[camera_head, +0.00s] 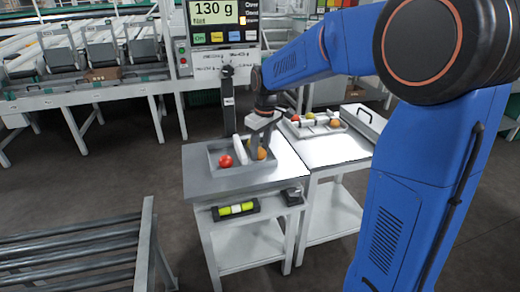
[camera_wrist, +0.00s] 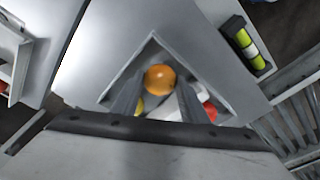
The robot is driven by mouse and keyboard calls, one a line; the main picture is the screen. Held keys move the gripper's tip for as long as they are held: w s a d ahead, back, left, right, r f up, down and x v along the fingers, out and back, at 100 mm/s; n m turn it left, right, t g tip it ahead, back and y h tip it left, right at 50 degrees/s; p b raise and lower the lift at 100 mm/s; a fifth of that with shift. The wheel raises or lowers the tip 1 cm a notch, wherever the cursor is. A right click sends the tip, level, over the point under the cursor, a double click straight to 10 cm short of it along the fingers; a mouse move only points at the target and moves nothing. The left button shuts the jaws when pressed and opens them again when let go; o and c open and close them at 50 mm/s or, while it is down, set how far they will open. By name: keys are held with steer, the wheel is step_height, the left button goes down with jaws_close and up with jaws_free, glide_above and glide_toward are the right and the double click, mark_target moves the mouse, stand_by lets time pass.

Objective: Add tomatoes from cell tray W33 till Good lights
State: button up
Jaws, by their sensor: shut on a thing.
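My gripper (camera_wrist: 159,88) is shut on an orange tomato (camera_wrist: 159,79) low inside the grey weighing tray (camera_head: 212,152). In the head view the orange tomato (camera_head: 261,154) shows beside the fingers. A red tomato (camera_head: 225,161) lies in the tray to the left. In the wrist view it (camera_wrist: 210,110) is partly hidden by a finger, and a yellowish tomato (camera_wrist: 139,106) shows behind the other finger. The display (camera_head: 213,12) reads 130 g, Net, with one amber light (camera_head: 243,20) lit; its label is too blurred to read. The cell tray (camera_head: 304,135) on the right holds several tomatoes.
The weighing tray stands on a grey-topped table (camera_head: 205,188), beside a white table (camera_head: 330,158) bearing the cell tray. A level-like yellow-green object (camera_head: 236,209) sits at the front edge. A roller conveyor (camera_head: 70,245) is at front left. The tray walls are close around my fingers.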

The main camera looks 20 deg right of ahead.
steer(key=shift+f, duration=0.5)
stand_by(0.3)
steer(key=o, duration=0.8)
steer(key=shift+c, duration=1.4)
steer(key=shift+r, duration=3.5)
